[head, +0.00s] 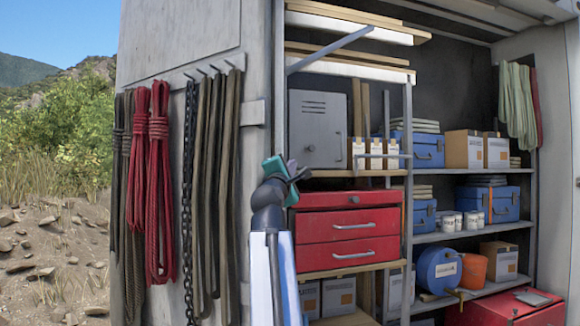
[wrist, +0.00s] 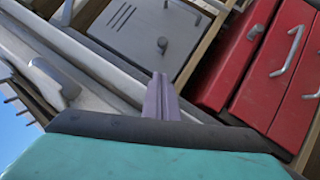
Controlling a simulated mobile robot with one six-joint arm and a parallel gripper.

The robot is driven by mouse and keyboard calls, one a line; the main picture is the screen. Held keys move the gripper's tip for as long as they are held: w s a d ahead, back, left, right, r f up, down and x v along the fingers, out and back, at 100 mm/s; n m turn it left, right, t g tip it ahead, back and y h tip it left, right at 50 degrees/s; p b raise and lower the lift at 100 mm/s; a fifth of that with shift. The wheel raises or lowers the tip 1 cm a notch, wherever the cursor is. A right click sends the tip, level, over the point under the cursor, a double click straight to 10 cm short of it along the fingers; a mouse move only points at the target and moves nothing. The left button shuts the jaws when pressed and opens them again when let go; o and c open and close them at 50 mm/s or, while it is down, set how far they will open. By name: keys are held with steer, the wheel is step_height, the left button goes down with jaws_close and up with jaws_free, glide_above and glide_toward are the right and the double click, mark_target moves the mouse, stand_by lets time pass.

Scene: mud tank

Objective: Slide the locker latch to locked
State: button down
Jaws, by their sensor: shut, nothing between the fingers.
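The grey locker (head: 319,125) stands on a shelf above the red drawers, its door closed and vent slots near its top. I cannot tell whether the latch is at locked. My gripper (head: 293,168) is below and left of the locker in the head view. Its fingers (wrist: 160,84) are shut and empty, pointing toward the locker, with no contact seen.
The red drawer unit (head: 349,222) with metal handles is just below the locker. A grey post (head: 408,190) and a diagonal brace (head: 330,50) stand near it. Ropes and a chain (head: 190,190) hang on the left panel. Blue cases (head: 428,150) and boxes fill the right shelves.

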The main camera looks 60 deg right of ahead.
steer(key=p, duration=0.3)
glide_toward(308, 150)
steer(key=w, duration=0.3)
steer(key=shift+s+d+r+p, duration=0.25)
steer(key=shift+s+d+p, duration=0.05)
steer(key=shift+d, duration=0.25)
steer(key=shift+s+d+r+p, duration=0.2)
steer(key=shift+s+d+p, duration=0.1)
steer(key=shift+d, duration=0.3)
steer(key=shift+s+d+r+p, duration=0.25)
steer(key=shift+d+p, duration=0.05)
steer(key=shift+d, duration=0.25)
steer(key=shift+d, duration=0.1)
